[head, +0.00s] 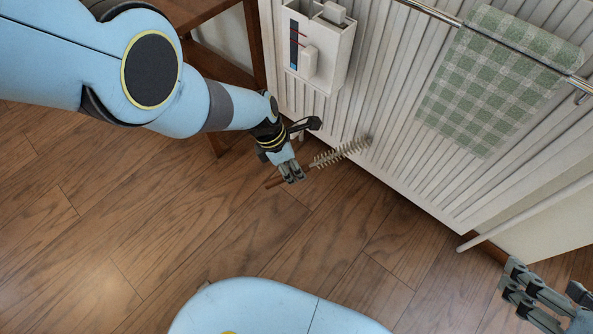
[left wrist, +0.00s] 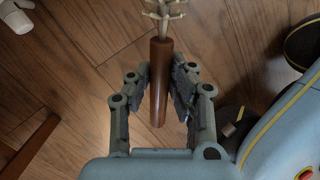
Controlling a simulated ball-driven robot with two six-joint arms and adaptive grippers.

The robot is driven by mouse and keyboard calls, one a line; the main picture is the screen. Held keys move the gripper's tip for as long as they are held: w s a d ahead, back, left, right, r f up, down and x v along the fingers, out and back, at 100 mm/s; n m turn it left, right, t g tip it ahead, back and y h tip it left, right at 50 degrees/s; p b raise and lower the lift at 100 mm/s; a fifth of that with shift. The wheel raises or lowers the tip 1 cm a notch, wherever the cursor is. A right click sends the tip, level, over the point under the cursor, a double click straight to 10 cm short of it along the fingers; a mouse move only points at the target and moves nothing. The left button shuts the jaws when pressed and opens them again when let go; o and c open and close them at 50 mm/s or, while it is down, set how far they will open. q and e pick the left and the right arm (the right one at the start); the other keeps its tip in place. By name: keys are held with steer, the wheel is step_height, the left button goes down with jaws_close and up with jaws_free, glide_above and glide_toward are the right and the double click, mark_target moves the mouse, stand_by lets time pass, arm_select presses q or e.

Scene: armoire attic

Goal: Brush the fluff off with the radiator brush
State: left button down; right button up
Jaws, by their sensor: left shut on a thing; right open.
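The radiator brush (head: 340,153) has pale bristles and a brown wooden handle. My left gripper (head: 291,172) is shut on the handle, in front of the radiator's lower part. In the left wrist view the handle (left wrist: 160,80) stands between the fingers of my left gripper (left wrist: 163,92), with the bristles at the top edge. The bristle tip overlaps the white ribbed radiator (head: 395,70) in the head view; I cannot tell whether it touches. I cannot make out any fluff. My right gripper (head: 535,290) is open and empty at the lower right.
A green checked towel (head: 500,80) hangs on a metal rail (head: 435,12) across the radiator. A white box (head: 320,45) hangs on the radiator's upper left. Brown wooden furniture (head: 215,70) stands to the left of the radiator. The wooden floor (head: 90,230) in front is clear.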

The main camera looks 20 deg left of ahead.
arm_select(q)
steer(key=shift+w+a, duration=0.4)
steer(key=shift+a, duration=0.25)
steer(key=shift+a, duration=0.1)
steer(key=a, duration=0.1)
steer(key=w+a+b, duration=0.1)
steer(key=a, duration=0.2)
steer(key=shift+w, duration=0.35)
stand_by(0.7)
steer(key=s+a+p, duration=0.3)
steer(key=s+p, duration=0.1)
steer(key=s, duration=0.4)
steer(key=shift+s, duration=0.35)
